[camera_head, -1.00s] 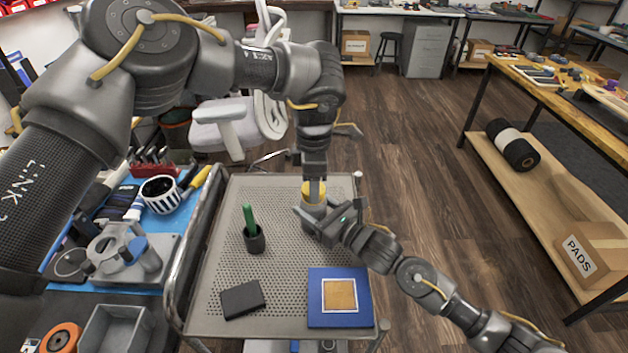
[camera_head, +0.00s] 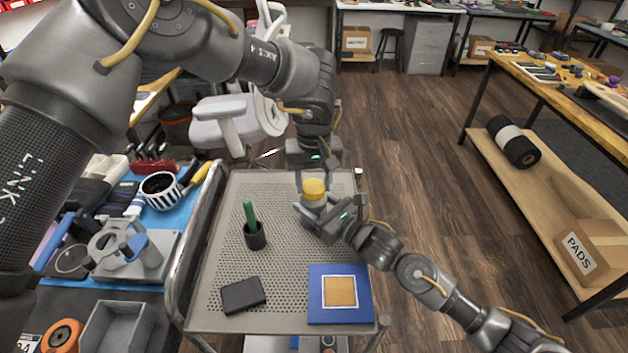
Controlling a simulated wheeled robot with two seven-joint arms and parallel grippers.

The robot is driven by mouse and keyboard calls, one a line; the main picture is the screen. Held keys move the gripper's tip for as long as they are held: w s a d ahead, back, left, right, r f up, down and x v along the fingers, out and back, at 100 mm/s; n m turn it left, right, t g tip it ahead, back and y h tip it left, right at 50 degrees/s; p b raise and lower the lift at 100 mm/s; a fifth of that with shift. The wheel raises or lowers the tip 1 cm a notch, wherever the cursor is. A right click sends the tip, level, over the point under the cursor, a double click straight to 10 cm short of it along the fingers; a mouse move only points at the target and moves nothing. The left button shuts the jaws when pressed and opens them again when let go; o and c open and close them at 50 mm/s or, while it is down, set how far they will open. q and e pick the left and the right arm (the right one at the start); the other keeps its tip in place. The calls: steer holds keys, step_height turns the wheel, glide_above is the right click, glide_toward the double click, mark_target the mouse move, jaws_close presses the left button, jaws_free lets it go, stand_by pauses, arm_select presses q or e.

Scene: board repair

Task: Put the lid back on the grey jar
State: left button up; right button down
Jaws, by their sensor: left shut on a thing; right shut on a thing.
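The grey jar (camera_head: 312,202) stands at the far right part of the perforated cart top (camera_head: 285,220), partly hidden by my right gripper. The yellow lid (camera_head: 313,187) is at the jar's mouth, with no clear gap between them; whether it is threaded on I cannot tell. My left gripper (camera_head: 314,181) points down from above, shut on the lid with one finger on each side. My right gripper (camera_head: 313,212) reaches in from the lower right and is shut on the jar's body.
On the cart top are a black cup (camera_head: 255,237) with a green-handled tool, a black block (camera_head: 243,295) and a blue board with a tan square (camera_head: 339,295). A bench with tools (camera_head: 110,225) adjoins at left. The middle of the cart top is clear.

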arm_select(q)
steer(key=o, duration=0.9)
steer(key=shift+r, duration=0.1)
steer(key=shift+r, duration=2.2)
